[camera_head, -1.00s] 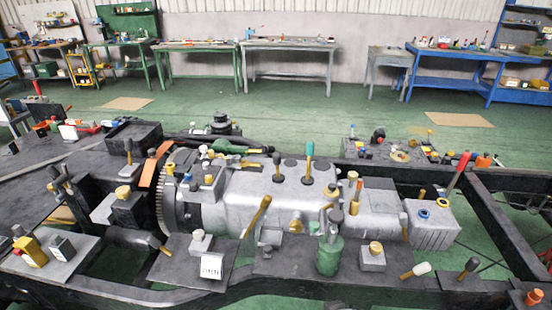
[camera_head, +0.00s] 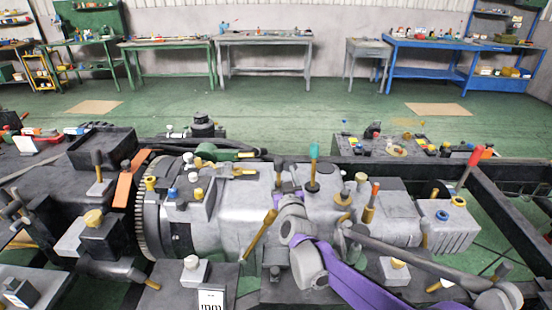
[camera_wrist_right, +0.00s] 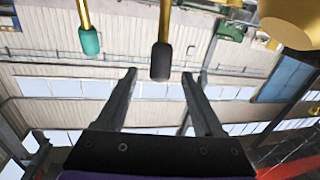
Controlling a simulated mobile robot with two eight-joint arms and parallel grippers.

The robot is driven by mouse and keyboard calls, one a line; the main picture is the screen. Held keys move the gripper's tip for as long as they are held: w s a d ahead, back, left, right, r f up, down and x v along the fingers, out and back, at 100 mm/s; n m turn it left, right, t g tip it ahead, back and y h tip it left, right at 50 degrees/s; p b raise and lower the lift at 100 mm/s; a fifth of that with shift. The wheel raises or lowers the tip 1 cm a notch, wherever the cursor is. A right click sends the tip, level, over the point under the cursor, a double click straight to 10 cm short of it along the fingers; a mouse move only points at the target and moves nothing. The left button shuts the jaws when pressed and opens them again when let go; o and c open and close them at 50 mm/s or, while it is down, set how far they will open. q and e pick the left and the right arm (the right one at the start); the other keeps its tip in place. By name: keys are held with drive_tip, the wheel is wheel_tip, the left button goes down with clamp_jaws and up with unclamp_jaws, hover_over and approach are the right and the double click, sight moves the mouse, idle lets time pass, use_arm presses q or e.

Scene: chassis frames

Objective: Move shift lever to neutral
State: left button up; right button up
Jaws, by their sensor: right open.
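The grey gearbox (camera_head: 235,205) lies across the dark chassis frame in the head view, with several levers on it. One lever has a black knob (camera_head: 278,165), and another has a green knob (camera_head: 313,152); I cannot tell which is the shift lever. My right gripper (camera_head: 288,193) is over the gearbox top, near the black-knobbed lever, partly hidden by its own wrist. In the right wrist view its jaws (camera_wrist_right: 159,73) are open and empty. A black knob on a brass shaft (camera_wrist_right: 161,61) stands just beyond and between the fingertips. The green knob (camera_wrist_right: 90,41) is to the left.
A red-handled lever (camera_head: 470,167) rises at the gearbox's right end. A brass-coloured lever (camera_head: 260,233) leans at the front. A toothed flywheel (camera_head: 150,210) is on the left.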

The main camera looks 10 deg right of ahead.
sight(277, 159)
drive_tip(key=w, duration=0.8)
drive_tip(key=shift+w+d+p, duration=0.35)
drive_tip(key=shift+d, duration=0.05)
clamp_jaws()
idle(0.9)
